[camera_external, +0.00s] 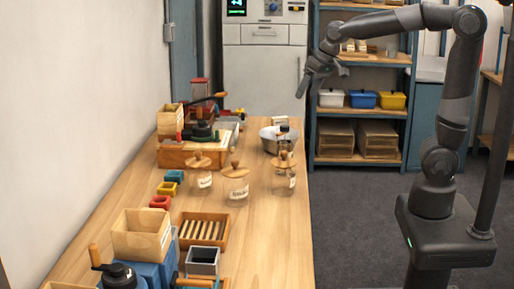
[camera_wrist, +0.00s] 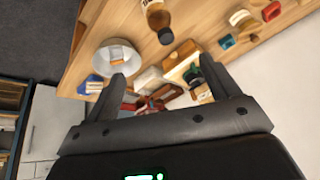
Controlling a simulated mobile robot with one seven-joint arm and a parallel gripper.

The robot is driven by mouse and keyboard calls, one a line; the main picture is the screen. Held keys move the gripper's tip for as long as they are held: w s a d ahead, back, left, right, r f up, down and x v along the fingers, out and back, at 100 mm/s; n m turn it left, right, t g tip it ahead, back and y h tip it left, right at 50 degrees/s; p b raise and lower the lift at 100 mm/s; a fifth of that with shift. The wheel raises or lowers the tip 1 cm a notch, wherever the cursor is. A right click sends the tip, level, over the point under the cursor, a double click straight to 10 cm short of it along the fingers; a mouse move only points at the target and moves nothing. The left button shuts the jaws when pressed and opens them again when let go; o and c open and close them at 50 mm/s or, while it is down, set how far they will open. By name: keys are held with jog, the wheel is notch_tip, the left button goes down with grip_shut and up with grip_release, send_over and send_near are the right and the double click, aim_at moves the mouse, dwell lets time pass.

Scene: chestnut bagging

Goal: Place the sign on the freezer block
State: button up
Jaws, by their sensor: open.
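My gripper (camera_external: 312,82) is open and empty, held high above the far right end of the wooden table. In the wrist view its two fingers (camera_wrist: 162,72) are spread apart with nothing between them. A small pale upright piece (camera_external: 280,121) stands behind the metal bowl at the table's far end; it may be the sign, but its face is unreadable. A small blue and white piece (camera_wrist: 92,85) lies beside the bowl in the wrist view; I cannot tell if it is the same thing. No freezer block can be identified for certain. A tall white cabinet (camera_external: 265,65) with a green display stands behind the table.
The metal bowl (camera_external: 272,139), lidded glass jars (camera_external: 236,187) and a dark bottle stand on the table (camera_external: 262,235). Wooden boxes and a press crowd its left side. A blue shelf (camera_external: 360,112) with coloured bins stands right of the cabinet.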

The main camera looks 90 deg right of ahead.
jog(key=s+a+f+n, duration=0.2)
jog(key=s+a+n, duration=0.1)
jog(key=s+a, duration=0.5)
jog(key=s+a+f+n+t+y, duration=0.1)
jog(key=s+a+n, duration=0.2)
jog(key=s+a, duration=0.5)
jog(key=shift+s+f, duration=0.3)
jog(key=shift+f, duration=0.1)
jog(key=shift+o, duration=0.2)
